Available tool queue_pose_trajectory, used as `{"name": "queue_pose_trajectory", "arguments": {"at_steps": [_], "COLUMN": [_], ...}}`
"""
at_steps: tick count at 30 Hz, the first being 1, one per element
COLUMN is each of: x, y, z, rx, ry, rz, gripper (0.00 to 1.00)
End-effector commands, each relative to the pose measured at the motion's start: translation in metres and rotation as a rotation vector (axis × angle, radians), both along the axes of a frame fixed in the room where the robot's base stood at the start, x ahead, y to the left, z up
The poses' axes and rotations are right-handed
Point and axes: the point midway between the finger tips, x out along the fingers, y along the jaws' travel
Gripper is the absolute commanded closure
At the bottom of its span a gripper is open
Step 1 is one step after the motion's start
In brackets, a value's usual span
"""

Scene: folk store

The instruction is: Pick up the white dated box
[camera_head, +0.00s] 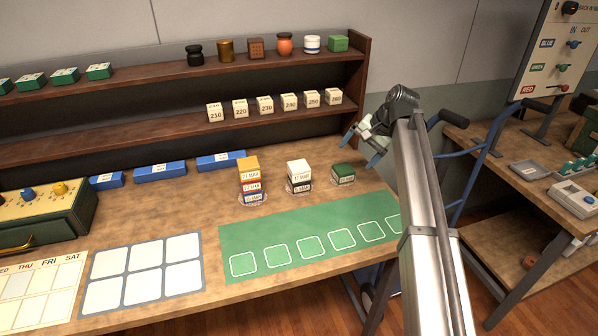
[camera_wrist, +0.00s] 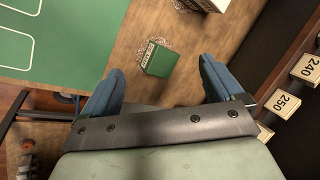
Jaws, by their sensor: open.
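The white dated box (camera_head: 298,170) sits on top of a dark box in the middle stack on the wooden table. Its lettering is too small to read surely. Part of this stack shows at the top edge of the wrist view (camera_wrist: 207,4). My gripper (camera_head: 372,142) is open and empty, to the right of the stacks, above the table's right end. In the wrist view its two blue fingers (camera_wrist: 158,80) stand wide apart, with the green box (camera_wrist: 158,59) below and between them. The green box also shows right of the white one in the head view (camera_head: 343,174).
A yellow-topped stack (camera_head: 249,172) stands left of the white box. A green mat (camera_head: 310,236) with several outlined squares lies in front. Behind, a shelf (camera_head: 180,131) holds several numbered blocks (camera_head: 264,106) and jars. Blue boxes (camera_head: 160,171) lie at the table's back left.

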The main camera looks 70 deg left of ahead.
Motion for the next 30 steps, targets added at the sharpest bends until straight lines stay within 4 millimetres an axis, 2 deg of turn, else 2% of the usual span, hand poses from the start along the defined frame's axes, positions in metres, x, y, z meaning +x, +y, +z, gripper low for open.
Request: {"name": "queue_pose_trajectory", "arguments": {"at_steps": [1,6,9,13,18,22,26,30], "x": [-0.02,-0.078,-0.107,-0.134,-0.15,-0.151,-0.151,-0.151], "y": [0.013,0.036,0.045,0.052,0.056,0.056,0.058,0.062], "z": [0.006,0.025,0.036,0.047,0.053,0.048,0.034,0.012], "rx": [-0.002,-0.021,-0.036,-0.052,-0.064,-0.067,-0.068,-0.067], "ry": [-0.061,-0.266,-0.362,-0.447,-0.498,-0.504,-0.502,-0.502], "rz": [0.092,0.406,0.563,0.711,0.803,0.817,0.815,0.814], "gripper": [0.06,0.06,0.06,0.06,0.06,0.06,0.06,0.06]}}
